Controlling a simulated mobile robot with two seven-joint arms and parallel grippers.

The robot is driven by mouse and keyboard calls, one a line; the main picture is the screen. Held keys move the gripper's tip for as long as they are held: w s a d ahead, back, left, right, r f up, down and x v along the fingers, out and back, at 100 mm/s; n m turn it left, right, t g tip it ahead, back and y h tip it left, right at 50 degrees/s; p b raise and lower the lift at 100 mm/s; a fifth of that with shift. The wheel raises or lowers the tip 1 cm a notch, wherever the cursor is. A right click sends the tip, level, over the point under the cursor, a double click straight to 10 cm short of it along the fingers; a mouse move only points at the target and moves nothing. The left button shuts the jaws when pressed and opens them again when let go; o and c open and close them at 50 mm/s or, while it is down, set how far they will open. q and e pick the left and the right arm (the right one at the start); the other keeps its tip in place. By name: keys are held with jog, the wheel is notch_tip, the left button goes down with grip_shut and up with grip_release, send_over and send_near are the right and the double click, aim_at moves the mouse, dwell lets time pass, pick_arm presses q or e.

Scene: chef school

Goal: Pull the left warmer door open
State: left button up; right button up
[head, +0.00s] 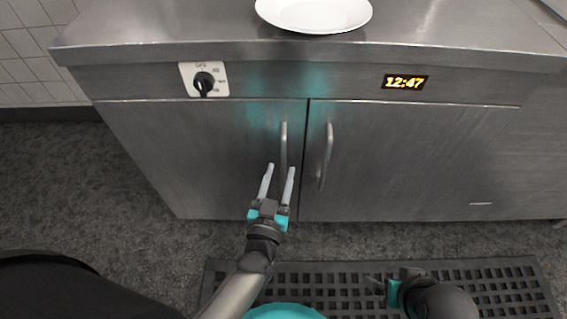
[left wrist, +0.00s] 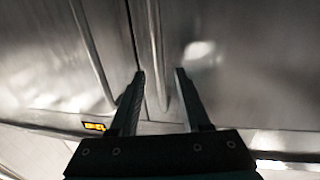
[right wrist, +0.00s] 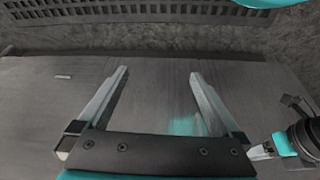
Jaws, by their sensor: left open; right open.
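The left warmer door (head: 190,150) is a shut grey steel panel below the knob. Its upright bar handle (head: 283,143) is near the door's right edge, by the seam between the doors. My left gripper (head: 280,168) is open at the handle's lower end, one finger to each side of it as seen from the head. In the left wrist view the handle (left wrist: 157,45) runs up between the open fingers (left wrist: 160,75); I cannot tell whether they touch it. My right gripper (right wrist: 158,73) is open and empty, low in front of the right door.
The right door (head: 420,150) is shut, with its own handle (head: 327,150) close beside the seam. A white plate (head: 314,14) sits on the counter. A black grid mat (head: 510,285) lies on the floor.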

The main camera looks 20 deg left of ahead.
aim_at(283, 164)
pick_arm(q)
jog(key=shift+w+a+b, duration=0.15)
jog(key=shift+w+b, duration=0.45)
jog(key=shift+w, duration=1.55)
pick_arm(e)
jog(key=shift+s+r+t, duration=0.1)
jog(key=shift+r+t, duration=0.2)
jog(key=shift+r, duration=1.35)
pick_arm(q)
grip_shut()
